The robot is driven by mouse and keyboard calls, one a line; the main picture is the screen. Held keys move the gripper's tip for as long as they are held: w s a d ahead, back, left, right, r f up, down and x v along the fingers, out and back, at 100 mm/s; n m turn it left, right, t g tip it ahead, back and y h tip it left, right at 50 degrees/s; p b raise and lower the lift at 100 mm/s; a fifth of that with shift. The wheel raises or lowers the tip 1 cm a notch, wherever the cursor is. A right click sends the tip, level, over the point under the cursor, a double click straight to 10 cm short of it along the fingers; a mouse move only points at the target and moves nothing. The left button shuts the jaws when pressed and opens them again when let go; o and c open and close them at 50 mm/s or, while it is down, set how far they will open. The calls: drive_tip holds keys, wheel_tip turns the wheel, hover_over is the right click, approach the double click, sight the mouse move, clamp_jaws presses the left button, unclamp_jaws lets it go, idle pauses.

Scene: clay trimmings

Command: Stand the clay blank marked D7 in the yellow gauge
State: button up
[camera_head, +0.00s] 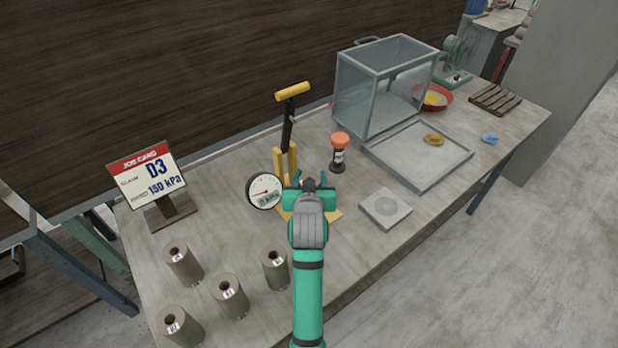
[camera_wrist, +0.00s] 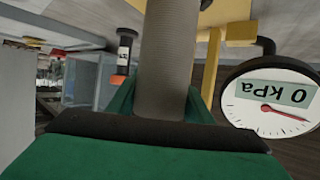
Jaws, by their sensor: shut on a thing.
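My gripper (camera_head: 310,184) is at the yellow gauge (camera_head: 287,163), in front of its posts. In the wrist view my gripper (camera_wrist: 162,100) is shut on a grey-brown clay blank (camera_wrist: 166,45). No mark shows on this blank, and my gripper hides it in the head view. Its far end runs to the yellow base (camera_wrist: 226,10); I cannot tell whether they touch. The gauge's round dial (camera_head: 264,191) reads 0 kPa in the wrist view (camera_wrist: 270,103). Several other clay blanks stand at the front left, including one nearest the gauge (camera_head: 275,270); their small labels are unclear.
Beyond are a glass box (camera_head: 382,90), a tray (camera_head: 420,180) and a red bowl (camera_head: 440,104).

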idle(0.3)
drive_tip(key=o, duration=1.5)
drive_tip(key=shift+f, duration=0.1)
drive_tip(key=shift+o, duration=0.2)
drive_tip(key=v, duration=1.2)
